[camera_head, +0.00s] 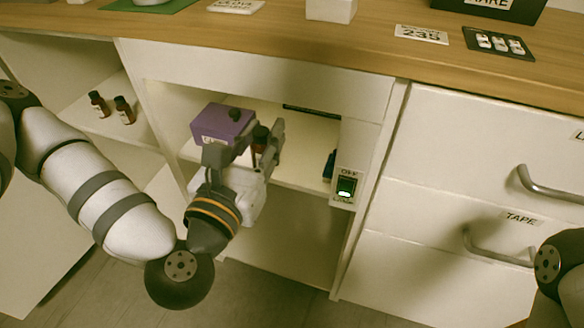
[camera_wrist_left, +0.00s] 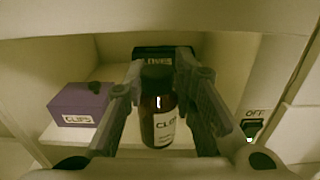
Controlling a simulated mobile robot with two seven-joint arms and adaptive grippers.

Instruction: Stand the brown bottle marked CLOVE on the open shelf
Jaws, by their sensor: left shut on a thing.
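The brown bottle (camera_wrist_left: 158,108) has a dark cap and a white label on which I read "CLO"; the rest is hard to read. My left gripper (camera_wrist_left: 160,72) is shut on it, one finger on each side, and holds it upright. In the head view the bottle (camera_head: 260,134) is partly hidden by my left gripper (camera_head: 255,147), which reaches into the open shelf (camera_head: 297,170) of the white cabinet. I cannot tell whether the bottle's base touches the board. My right gripper is out of view; only part of my right arm shows at the lower right.
A purple box marked CLIPS (camera_wrist_left: 80,105) stands on the shelf, left of the bottle. A dark box (camera_wrist_left: 150,53) is behind it. A lit switch (camera_head: 346,187) is on the right post. Two brown bottles (camera_head: 124,110) stand on the left shelf. The wooden counter (camera_head: 270,40) overhangs above.

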